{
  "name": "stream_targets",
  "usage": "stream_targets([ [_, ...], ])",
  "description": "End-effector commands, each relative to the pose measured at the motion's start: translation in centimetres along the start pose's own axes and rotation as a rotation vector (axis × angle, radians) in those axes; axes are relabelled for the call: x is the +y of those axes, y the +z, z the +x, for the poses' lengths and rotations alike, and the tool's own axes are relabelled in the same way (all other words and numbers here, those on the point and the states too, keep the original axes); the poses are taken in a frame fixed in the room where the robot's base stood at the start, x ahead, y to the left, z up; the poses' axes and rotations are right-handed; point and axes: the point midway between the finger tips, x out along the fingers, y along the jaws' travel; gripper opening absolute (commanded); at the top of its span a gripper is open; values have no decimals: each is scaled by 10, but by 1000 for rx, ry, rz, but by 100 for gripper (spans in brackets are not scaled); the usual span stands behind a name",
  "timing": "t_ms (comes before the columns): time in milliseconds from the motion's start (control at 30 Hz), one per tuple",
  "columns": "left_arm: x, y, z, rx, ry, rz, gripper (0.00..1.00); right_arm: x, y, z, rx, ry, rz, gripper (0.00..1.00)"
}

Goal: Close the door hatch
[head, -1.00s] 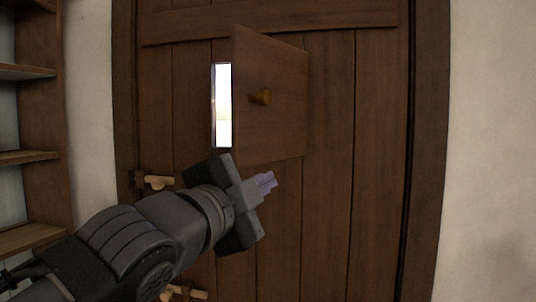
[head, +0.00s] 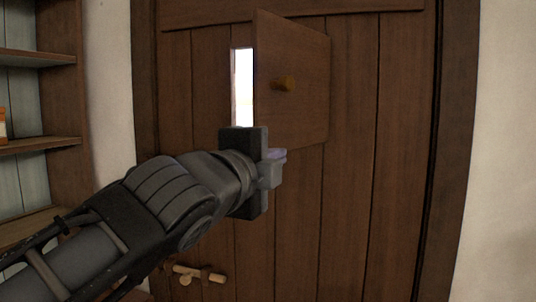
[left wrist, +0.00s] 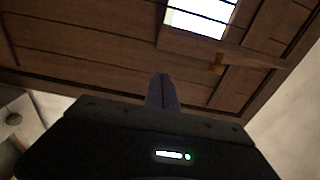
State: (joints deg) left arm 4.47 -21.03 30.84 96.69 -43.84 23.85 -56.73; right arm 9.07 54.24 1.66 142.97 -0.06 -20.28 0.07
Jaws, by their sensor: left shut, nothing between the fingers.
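My right gripper is not in view.
The plank door (head: 350,200) fills the middle, with a wooden latch (head: 200,273) low on its left side. A wooden shelf (head: 40,145) stands at the left. A pale wall (head: 510,200) is at the right.

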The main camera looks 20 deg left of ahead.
Motion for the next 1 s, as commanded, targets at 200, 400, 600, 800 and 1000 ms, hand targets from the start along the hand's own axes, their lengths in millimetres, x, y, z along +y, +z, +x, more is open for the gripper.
stream_targets([
  [200, -1, 2, 46, -2, 4, -3, 0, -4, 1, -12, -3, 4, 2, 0],
  [400, -6, 14, 71, -1, 1, -1, 0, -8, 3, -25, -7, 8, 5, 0],
  [600, -3, 34, 76, 1, -1, -1, 0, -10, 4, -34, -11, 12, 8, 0],
  [800, 0, 39, 76, 1, -1, -1, 0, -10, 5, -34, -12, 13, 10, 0],
  [1000, 0, 39, 76, 1, -1, -1, 0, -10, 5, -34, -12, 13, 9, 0],
])
